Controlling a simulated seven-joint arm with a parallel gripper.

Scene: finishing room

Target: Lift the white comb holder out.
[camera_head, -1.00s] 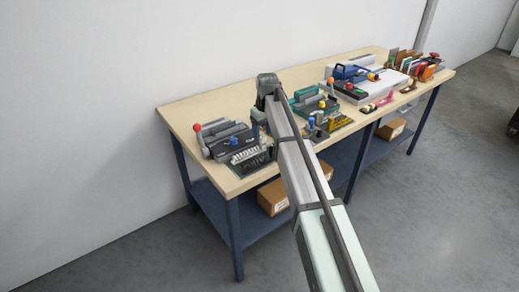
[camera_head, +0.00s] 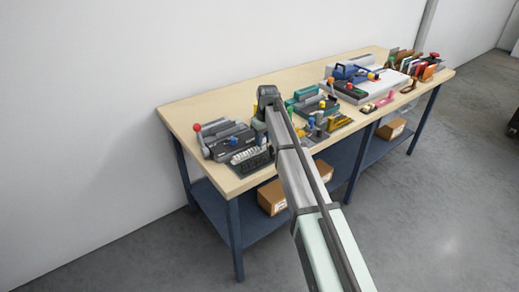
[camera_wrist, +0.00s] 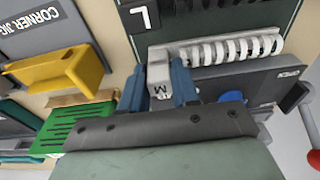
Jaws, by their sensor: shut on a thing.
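The white comb holder (camera_wrist: 228,48) is a row of white rings with a block marked "M" at its left end, in the wrist view. My gripper (camera_wrist: 159,85) has blue fingers shut on that end block, one on each side. The rings reach right from the fingers, alongside a dark rack (camera_wrist: 220,18) with a white letter tag. In the head view the comb holder (camera_head: 246,154) shows near the table's front left corner, with my gripper (camera_head: 262,130) beside its right end, partly hidden by my arm. I cannot tell whether it still touches the rack.
A grey machine with a blue knob (camera_wrist: 232,97) and a red ball (camera_wrist: 313,158) lies close to the fingers. A yellow piece (camera_wrist: 55,72), a "CORNER JIG" plate (camera_wrist: 42,40) and a green slotted block (camera_wrist: 75,130) are to the left. The wooden table (camera_head: 190,112) is bare at its back left.

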